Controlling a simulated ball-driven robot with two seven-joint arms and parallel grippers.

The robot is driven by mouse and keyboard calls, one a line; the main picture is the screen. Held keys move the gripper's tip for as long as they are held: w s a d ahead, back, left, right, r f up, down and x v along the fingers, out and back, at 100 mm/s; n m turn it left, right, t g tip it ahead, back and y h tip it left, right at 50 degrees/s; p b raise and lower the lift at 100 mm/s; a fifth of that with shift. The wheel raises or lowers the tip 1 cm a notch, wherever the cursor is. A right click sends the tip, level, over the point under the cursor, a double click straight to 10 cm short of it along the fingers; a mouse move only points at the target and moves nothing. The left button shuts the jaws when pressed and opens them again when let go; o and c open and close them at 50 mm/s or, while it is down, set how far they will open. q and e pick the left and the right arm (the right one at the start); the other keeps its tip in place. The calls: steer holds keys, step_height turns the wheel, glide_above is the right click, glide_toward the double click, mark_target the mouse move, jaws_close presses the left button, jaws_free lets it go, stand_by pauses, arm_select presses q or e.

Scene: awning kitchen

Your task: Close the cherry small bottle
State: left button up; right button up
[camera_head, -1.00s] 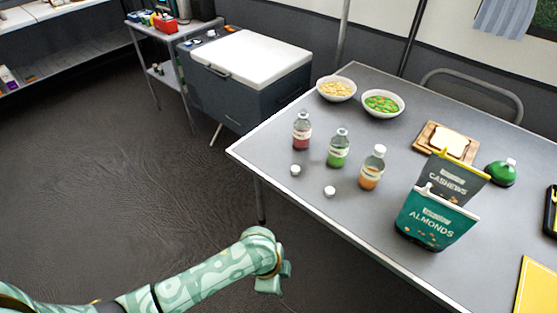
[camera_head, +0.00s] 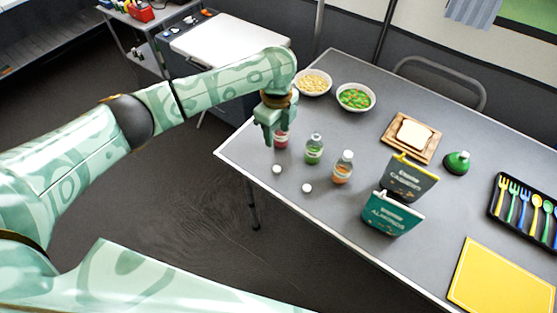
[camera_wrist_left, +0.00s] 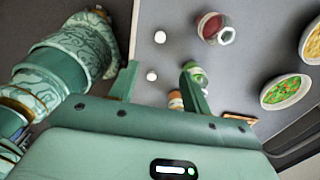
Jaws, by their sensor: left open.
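The cherry small bottle (camera_head: 281,141) is the red one at the left of a row of three, upright on the grey table and partly hidden by my left gripper (camera_head: 271,138). In the left wrist view the cherry bottle (camera_wrist_left: 210,27) shows from above, its pale round mouth toward the camera. One white cap (camera_head: 277,169) lies in front of it and another (camera_head: 307,188) lies further right. My left gripper's fingers (camera_wrist_left: 160,68) are apart and empty, above the table in the wrist view, with the bottle beyond them. My right gripper is out of view.
A green bottle (camera_head: 314,150) and an orange bottle (camera_head: 342,168) stand right of the cherry one. Bowls (camera_head: 355,97) stand behind; cashew (camera_head: 408,178) and almond (camera_head: 391,214) bags stand right. The table's near-left edge is close to the caps.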

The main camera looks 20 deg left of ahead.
arm_select(q)
steer(key=shift+s, duration=0.1)
steer(key=b, duration=0.6)
glide_above(277, 169)
step_height(277, 169, down, 11)
steer(key=shift+f, duration=0.1)
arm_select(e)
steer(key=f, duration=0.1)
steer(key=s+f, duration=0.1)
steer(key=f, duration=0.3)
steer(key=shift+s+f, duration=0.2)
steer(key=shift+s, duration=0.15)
arm_select(q)
step_height(277, 169, down, 6)
steer(key=b, duration=0.3)
steer(key=shift+r, duration=0.4)
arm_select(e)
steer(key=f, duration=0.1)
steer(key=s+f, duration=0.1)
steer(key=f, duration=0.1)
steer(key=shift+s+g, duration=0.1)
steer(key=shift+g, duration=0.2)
arm_select(q)
jaws_close()
